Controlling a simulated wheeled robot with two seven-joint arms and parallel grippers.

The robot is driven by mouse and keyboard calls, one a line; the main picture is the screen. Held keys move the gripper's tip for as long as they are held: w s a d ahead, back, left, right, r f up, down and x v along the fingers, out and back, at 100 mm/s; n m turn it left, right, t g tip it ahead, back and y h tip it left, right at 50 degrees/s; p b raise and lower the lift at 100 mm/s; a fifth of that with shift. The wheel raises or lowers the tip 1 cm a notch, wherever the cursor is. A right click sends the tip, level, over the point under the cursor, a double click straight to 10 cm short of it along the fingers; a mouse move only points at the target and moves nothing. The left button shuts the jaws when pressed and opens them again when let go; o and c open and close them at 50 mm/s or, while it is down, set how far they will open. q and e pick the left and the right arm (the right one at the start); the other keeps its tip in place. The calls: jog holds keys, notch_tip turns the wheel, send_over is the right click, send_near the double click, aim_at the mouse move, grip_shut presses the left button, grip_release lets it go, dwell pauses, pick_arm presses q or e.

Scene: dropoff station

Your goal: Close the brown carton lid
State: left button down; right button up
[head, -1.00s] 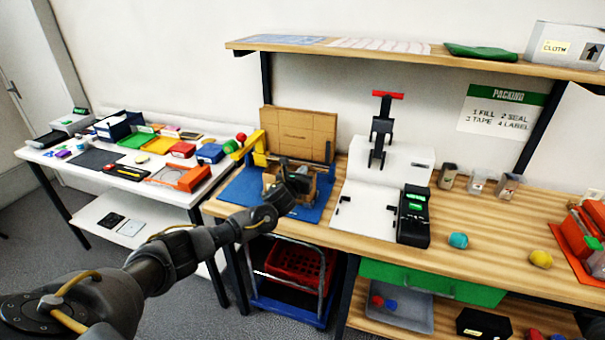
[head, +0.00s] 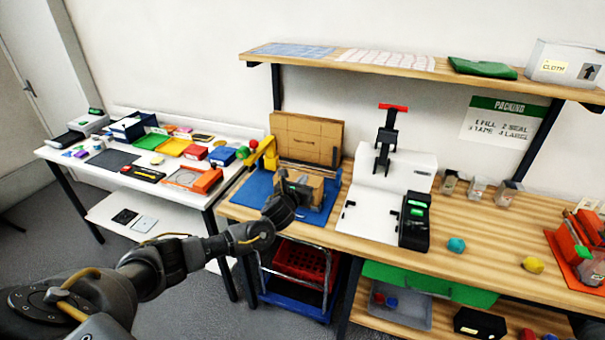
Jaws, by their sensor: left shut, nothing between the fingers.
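The brown carton (head: 313,180) sits on a blue mat (head: 258,190) at the left end of the wooden bench. Its lid (head: 308,138) stands open, upright at the back of the carton. My left gripper (head: 299,186) is in front of the carton and hides part of it. Its jaws are shut with nothing between them. I cannot tell whether it touches the carton. My right gripper is not in view.
A yellow clamp-like piece with a red ball (head: 253,144) stands left of the carton. A white press with a red handle (head: 393,107) stands to its right. A shelf (head: 420,69) runs above the bench. A white table (head: 222,185) stands at the left.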

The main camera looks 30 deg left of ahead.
pick_arm(q)
jog(key=shift+s+d+r, duration=0.15)
jog(key=shift+s+r, duration=0.05)
jog(key=shift+s, duration=0.15)
jog(key=shift+d, duration=0.1)
